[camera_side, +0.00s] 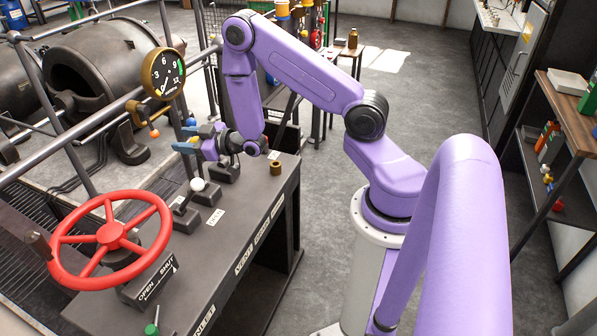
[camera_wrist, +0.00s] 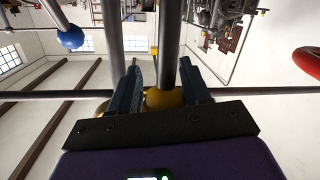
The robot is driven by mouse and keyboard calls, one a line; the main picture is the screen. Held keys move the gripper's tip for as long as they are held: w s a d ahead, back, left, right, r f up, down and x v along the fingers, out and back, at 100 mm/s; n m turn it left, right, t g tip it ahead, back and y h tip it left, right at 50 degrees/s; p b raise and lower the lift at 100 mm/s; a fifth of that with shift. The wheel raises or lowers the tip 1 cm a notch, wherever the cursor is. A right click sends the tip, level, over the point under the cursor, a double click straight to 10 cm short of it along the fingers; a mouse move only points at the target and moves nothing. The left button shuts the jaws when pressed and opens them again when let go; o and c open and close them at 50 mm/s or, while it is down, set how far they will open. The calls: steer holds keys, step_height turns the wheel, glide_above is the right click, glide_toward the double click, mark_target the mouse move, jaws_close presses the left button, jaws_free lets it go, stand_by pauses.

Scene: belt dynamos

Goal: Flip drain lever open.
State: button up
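My gripper (camera_side: 193,144) is low at the far end of the dark bench, its fingers pointing left. In the wrist view its two dark fingers (camera_wrist: 164,85) stand apart, one on each side of a yellow ball knob (camera_wrist: 165,98) on a dark lever rod. Little or no gap shows beside the knob, and I cannot tell if the fingers touch it. A lever with a white ball knob (camera_side: 198,184) stands nearer the camera. A blue ball knob (camera_side: 190,122) shows beyond the gripper, and in the wrist view (camera_wrist: 71,38). The drain label cannot be read with certainty.
A red handwheel (camera_side: 110,238) stands at the near end of the bench (camera_side: 222,240). A dial gauge (camera_side: 163,74) and metal rails are left of the gripper. A small brass cylinder (camera_side: 276,168) sits on the bench. The floor (camera_side: 330,160) to the right is clear.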

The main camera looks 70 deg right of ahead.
steer(key=shift+w+f+g, duration=1.3)
steer(key=shift+w+g, duration=0.4)
steer(key=shift+w, duration=2.1)
steer(key=v, duration=1.7)
steer(key=s+a+n+g+y, duration=0.2)
steer(key=s+a+n+g, duration=0.35)
steer(key=s+a, duration=0.75)
steer(key=s+r+n+g+h, duration=0.1)
steer(key=s+r+g, duration=0.1)
steer(key=s, duration=0.3)
steer(key=s+r+n+g+h, duration=0.1)
steer(key=s+r+g, duration=0.1)
steer(key=s, duration=0.3)
steer(key=s+a+r+n+g+h, duration=0.1)
steer(key=s+g, duration=0.2)
steer(key=s, duration=0.2)
steer(key=shift+s+r, duration=0.35)
steer(key=shift+r, duration=0.05)
steer(key=shift+g, duration=0.25)
